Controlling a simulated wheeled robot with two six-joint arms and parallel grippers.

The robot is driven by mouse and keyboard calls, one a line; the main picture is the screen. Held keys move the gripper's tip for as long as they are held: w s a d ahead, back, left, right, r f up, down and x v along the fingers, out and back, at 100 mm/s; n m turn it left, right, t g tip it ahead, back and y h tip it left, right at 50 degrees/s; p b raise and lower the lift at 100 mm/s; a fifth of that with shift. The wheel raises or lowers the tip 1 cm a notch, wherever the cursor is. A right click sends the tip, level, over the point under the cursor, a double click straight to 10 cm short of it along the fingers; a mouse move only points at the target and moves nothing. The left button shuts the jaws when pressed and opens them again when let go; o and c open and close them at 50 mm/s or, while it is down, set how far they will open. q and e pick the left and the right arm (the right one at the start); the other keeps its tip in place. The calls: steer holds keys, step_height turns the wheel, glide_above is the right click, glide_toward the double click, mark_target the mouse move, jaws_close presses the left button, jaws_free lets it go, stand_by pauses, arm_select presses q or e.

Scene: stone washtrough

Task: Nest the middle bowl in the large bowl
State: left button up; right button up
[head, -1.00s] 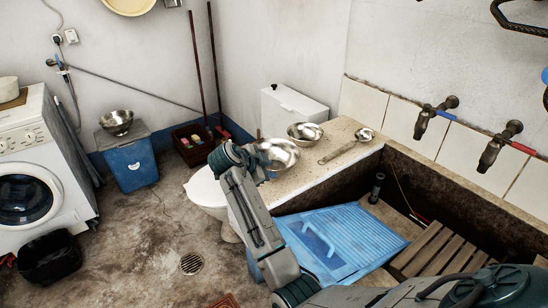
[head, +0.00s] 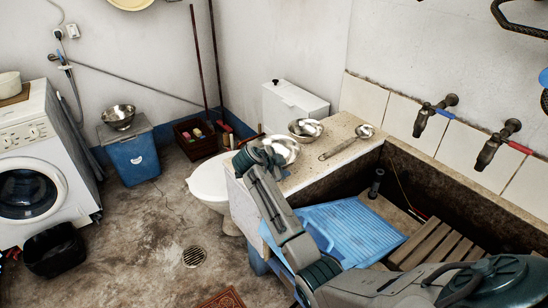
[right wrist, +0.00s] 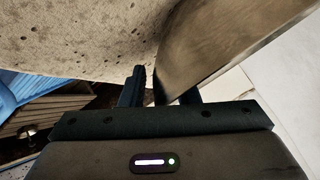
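A shiny steel bowl (head: 287,150) stands on the near end of the stone ledge, its left part hidden behind my right gripper (head: 268,152). A second steel bowl (head: 305,130) sits just behind it and looks smaller. A third steel bowl (head: 118,116) stands on the blue bin at the left. I cannot tell for sure which are the middle and large bowls. In the right wrist view my gripper (right wrist: 163,90) has its fingers apart, with the near bowl's wall (right wrist: 225,50) reaching between them and hiding part of one finger. My left gripper is out of view.
A steel ladle (head: 348,145) lies on the ledge (head: 322,172), right of the bowls. A blue washboard (head: 350,232) and wooden slats (head: 438,250) are in the trough. Taps (head: 432,115) stick out above it. A white toilet (head: 208,185) stands left of the ledge.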

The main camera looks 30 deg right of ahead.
jaws_close()
steer(key=shift+r, duration=0.1)
